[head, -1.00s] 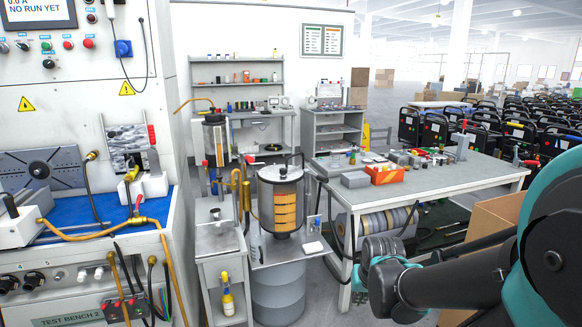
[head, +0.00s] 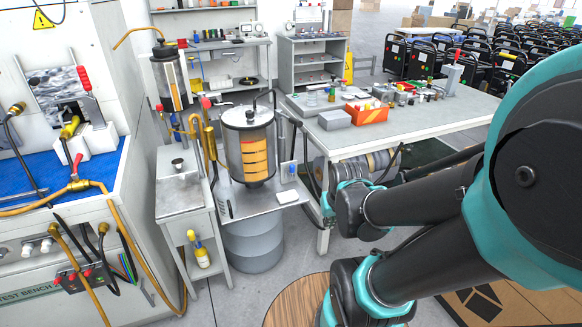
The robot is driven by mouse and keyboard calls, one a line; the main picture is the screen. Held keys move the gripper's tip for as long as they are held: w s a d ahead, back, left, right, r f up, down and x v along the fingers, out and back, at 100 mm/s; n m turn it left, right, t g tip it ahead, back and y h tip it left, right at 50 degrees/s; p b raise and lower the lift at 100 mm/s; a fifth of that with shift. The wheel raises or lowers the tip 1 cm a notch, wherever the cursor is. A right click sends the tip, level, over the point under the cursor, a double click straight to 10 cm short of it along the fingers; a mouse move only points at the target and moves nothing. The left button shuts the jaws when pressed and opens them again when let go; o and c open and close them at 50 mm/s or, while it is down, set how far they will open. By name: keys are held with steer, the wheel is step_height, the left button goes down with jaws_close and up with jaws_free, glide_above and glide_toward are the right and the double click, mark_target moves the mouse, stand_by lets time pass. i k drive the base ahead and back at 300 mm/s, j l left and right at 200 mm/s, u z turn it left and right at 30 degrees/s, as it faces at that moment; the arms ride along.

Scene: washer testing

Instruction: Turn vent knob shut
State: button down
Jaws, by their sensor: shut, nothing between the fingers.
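A clear canister (head: 254,150) with orange filter rings and a metal lid stands on a small shelf above a grey drum, with a black hose arching from its top. Brass piping (head: 205,140) stands just left of it, with a small red knob (head: 206,103) at its top. A second canister (head: 170,80) stands behind to the left. I cannot tell which knob is the vent knob. My arm's black and teal links fill the right side, to the right of the front canister and apart from it. My gripper does not show.
A narrow metal cart (head: 185,195) stands left of the canister, beside the blue-topped test bench (head: 108,168). A grey worktable (head: 415,125) with an orange box (head: 367,112) and small parts lies behind my arm. A round wooden top (head: 290,300) is low in front.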

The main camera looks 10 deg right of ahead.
mark_target(249, 114)
steer(key=i+j+z, duration=0.1)
steer(key=j, duration=0.3)
steer(key=i+j+z, duration=0.1)
steer(key=j, duration=0.3)
steer(key=i+j+z, duration=0.1)
steer(key=i+j, duration=0.15)
steer(key=j, duration=0.15)
steer(key=i+j+z, duration=0.1)
steer(key=j, duration=0.35)
steer(key=i+j+z, duration=0.1)
steer(key=j, duration=0.3)
steer(key=i+l, duration=0.1)
steer(key=l, duration=0.3)
steer(key=i+l, duration=0.15)
steer(key=l, duration=0.25)
steer(key=i+l, duration=0.1)
steer(key=l, duration=0.35)
steer(key=i+l, duration=0.1)
steer(key=l, duration=0.3)
steer(key=i+l, duration=0.15)
steer(key=l, duration=0.25)
steer(key=l+u, duration=0.2)
steer(key=u, duration=0.2)
steer(key=l+u, duration=0.2)
steer(key=u, duration=0.15)
steer(key=l+u, duration=0.2)
steer(key=u, duration=0.2)
steer(key=l+u, duration=0.2)
steer(key=u, duration=0.15)
